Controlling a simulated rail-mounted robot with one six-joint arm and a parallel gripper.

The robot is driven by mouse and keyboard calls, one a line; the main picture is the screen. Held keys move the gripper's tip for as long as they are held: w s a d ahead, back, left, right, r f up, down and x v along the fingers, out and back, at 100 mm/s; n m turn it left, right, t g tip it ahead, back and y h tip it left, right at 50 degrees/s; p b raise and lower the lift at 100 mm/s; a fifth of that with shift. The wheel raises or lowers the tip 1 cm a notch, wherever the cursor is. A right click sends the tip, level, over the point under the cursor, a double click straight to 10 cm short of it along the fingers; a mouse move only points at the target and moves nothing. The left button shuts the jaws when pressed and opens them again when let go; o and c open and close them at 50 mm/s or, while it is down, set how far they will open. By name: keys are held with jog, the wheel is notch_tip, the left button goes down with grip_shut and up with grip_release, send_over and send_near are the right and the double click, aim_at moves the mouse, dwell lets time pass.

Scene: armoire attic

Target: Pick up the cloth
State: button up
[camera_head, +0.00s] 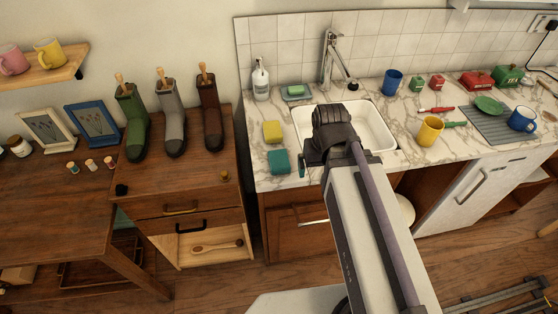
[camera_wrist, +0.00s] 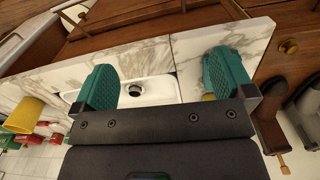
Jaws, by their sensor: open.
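A teal folded piece that looks like the cloth (camera_head: 279,161) lies flat on the marble counter (camera_head: 262,178), left of the sink and near the front edge. A yellow sponge (camera_head: 272,131) lies just behind it. My gripper (camera_wrist: 163,80) is open with nothing between its two teal fingers. In the head view it is over the front left of the sink, right of the cloth; one teal finger shows and my arm hides the rest. In the wrist view the right finger covers part of the sponge (camera_wrist: 208,97), and I cannot make out the cloth apart from that finger.
The white sink (camera_head: 378,125) lies under and behind my gripper, with a tall faucet (camera_head: 330,58) at its back. A soap bottle (camera_head: 261,80) and a soap dish (camera_head: 296,92) stand behind the sponge. A yellow mug (camera_head: 429,131) stands right of the sink.

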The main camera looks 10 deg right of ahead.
jog(key=w, duration=0.2)
jog(key=n+y, duration=0.5)
jog(key=n, duration=1.4)
send_near(279, 158)
jog(key=b+x, duration=0.4)
jog(key=b, duration=0.1)
jog(key=shift+s+a+f, duration=0.1)
jog(key=shift+a+f, duration=0.05)
jog(key=shift+a, duration=0.15)
jog(key=b+x, duration=0.4)
jog(key=shift+d+f, duration=0.3)
jog(key=shift+f, duration=0.15)
jog(key=shift+a+f+b, duration=0.25)
jog(key=shift+f+b, duration=0.05)
jog(key=shift+b, duration=0.2)
jog(key=shift+r, duration=0.25)
jog(key=c, duration=0.6)
